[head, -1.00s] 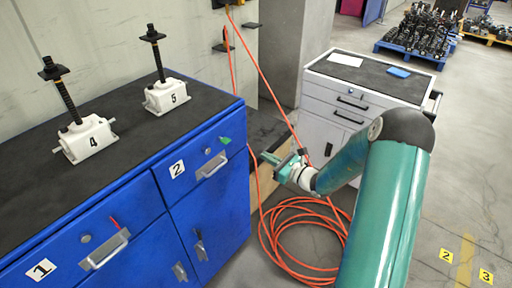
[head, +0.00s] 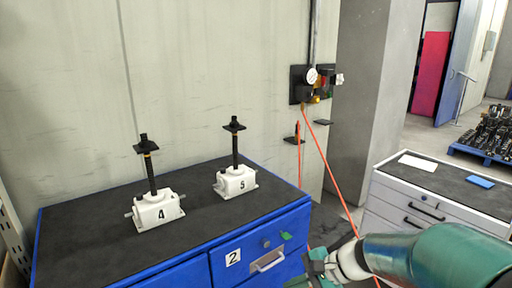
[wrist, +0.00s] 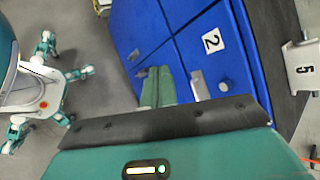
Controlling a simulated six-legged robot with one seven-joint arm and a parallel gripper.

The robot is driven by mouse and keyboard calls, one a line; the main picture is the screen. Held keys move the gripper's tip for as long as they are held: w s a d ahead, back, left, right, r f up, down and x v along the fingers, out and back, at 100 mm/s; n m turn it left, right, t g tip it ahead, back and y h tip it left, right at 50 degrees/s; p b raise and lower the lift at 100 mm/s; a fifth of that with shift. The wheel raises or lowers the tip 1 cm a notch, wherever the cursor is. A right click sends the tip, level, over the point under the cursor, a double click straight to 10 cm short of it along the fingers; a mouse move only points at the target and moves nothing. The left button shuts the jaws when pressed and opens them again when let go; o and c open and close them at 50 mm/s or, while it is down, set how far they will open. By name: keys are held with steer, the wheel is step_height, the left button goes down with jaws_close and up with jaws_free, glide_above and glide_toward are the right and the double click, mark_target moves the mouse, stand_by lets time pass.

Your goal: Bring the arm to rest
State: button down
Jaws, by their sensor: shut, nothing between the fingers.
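My gripper (head: 318,268) is at the bottom of the head view, beside the right end of the blue cabinet (head: 190,278) and apart from the jacks. In the wrist view its green fingers (wrist: 158,88) are together with nothing between them, in front of the blue drawer fronts. My teal arm reaches in from the lower right of the head view. Screw jack 4 (head: 158,210) and screw jack 5 (head: 235,182) stand upright on the cabinet's dark top. Part of jack 5 (wrist: 302,68) also shows at the right of the wrist view.
A white drawer cabinet (head: 400,211) stands right of my gripper. An orange hose (head: 330,172) hangs from a wall-mounted gauge unit (head: 312,83). A concrete pillar (head: 362,100) stands behind. Blue drawer 2 (head: 245,265) has a handle near my gripper.

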steer(key=s+d+r+n+t+h, duration=0.1)
steer(key=s+d+r+n+h, duration=0.2)
steer(key=s, duration=0.4)
steer(key=s+d+r+n+t+h, duration=0.2)
steer(key=s+d+r+n+h, duration=0.1)
steer(key=s+r+n+h, duration=0.3)
steer(key=shift+s+d+n, duration=0.3)
steer(key=shift+s+n, duration=0.6)
steer(key=shift+s, duration=0.15)
stand_by(0.5)
